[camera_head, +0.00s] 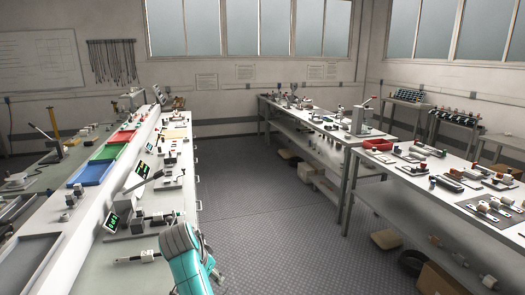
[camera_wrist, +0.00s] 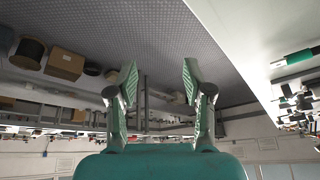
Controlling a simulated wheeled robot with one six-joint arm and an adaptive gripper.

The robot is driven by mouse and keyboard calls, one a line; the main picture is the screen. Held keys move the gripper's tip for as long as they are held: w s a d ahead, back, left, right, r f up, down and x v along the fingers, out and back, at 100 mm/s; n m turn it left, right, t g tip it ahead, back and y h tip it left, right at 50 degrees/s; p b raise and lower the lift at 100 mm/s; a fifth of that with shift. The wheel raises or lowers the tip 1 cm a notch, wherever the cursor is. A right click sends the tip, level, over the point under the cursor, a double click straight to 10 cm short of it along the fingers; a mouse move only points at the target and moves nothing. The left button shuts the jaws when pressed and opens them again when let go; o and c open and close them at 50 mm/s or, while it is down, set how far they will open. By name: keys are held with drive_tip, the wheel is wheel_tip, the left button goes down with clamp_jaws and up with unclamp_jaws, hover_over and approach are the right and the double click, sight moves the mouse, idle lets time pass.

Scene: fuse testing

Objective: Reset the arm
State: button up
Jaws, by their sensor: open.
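My arm (camera_head: 190,262), teal with a grey part, rises at the bottom of the head view, beside the right edge of the left bench. The gripper's fingers cannot be made out in that view. In the wrist view my gripper (camera_wrist: 160,80) shows two green-grey fingers spread apart with nothing between them. Behind them are grey floor and, farther off, bench legs. The wrist picture appears upside down, with the floor at the top.
The left bench (camera_head: 108,260) carries test devices with small screens (camera_head: 112,221), a blue tray (camera_head: 92,173), a green tray (camera_head: 108,152) and a red tray (camera_head: 122,137). The right bench (camera_head: 420,190) holds many small parts. The floor aisle (camera_head: 260,225) between them is clear.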

drive_tip(key=s+d+f+n+t+y, duration=0.1)
drive_tip(key=s+d+f, duration=0.4)
drive_tip(key=f, duration=0.5)
drive_tip(key=s+d+f+n+t, duration=0.1)
drive_tip(key=s+d+f, duration=0.2)
drive_tip(key=d+f, duration=0.65)
drive_tip(key=s+d+f+n+t+y, duration=0.1)
drive_tip(key=s+d+f, duration=0.35)
drive_tip(key=s, duration=0.35)
drive_tip(key=s+d+f+n+t+y, duration=0.1)
drive_tip(key=s+d+f, duration=0.35)
drive_tip(key=s, duration=0.35)
drive_tip(key=s+d+r+t, duration=0.2)
drive_tip(key=s+d+r, duration=0.1)
drive_tip(key=s, duration=0.6)
drive_tip(key=s+d+r+t, duration=0.1)
drive_tip(key=s+d+r, duration=0.25)
drive_tip(key=s, duration=0.45)
drive_tip(key=s+d+r+n+t+h, duration=0.1)
drive_tip(key=s+d+r+t, duration=0.2)
drive_tip(key=s+r, duration=1.2)
wheel_tip(320, 180, up, 3)
drive_tip(key=shift+d+f, duration=0.1)
drive_tip(key=shift+d, duration=0.2)
